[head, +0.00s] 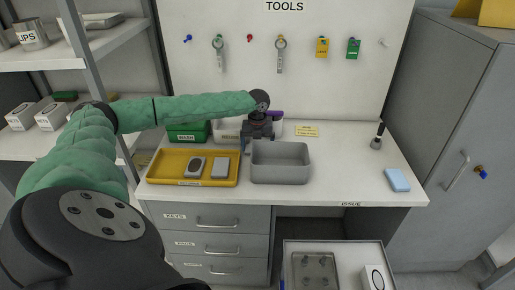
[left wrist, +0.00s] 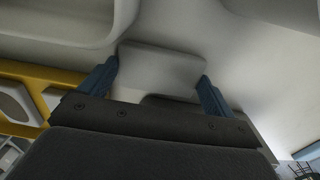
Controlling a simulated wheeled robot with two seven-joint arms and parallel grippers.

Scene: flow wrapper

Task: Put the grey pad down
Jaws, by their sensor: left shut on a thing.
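My left gripper (head: 256,146) is over the counter, at the back left edge of the open grey bin (head: 281,175). In the left wrist view its two blue fingers (left wrist: 156,82) are shut on the grey pad (left wrist: 160,66), which spans the gap between them. In the head view the held pad is hidden or too small to make out. The yellow tray (head: 190,184) lies left of the bin, holding a dark-framed item (head: 195,164) and a light grey item (head: 221,167). My right gripper is not in view.
A green bin (head: 188,132) and a white bin (head: 227,129) stand behind the tray. The counter (head: 345,170) between bin and block is clear.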

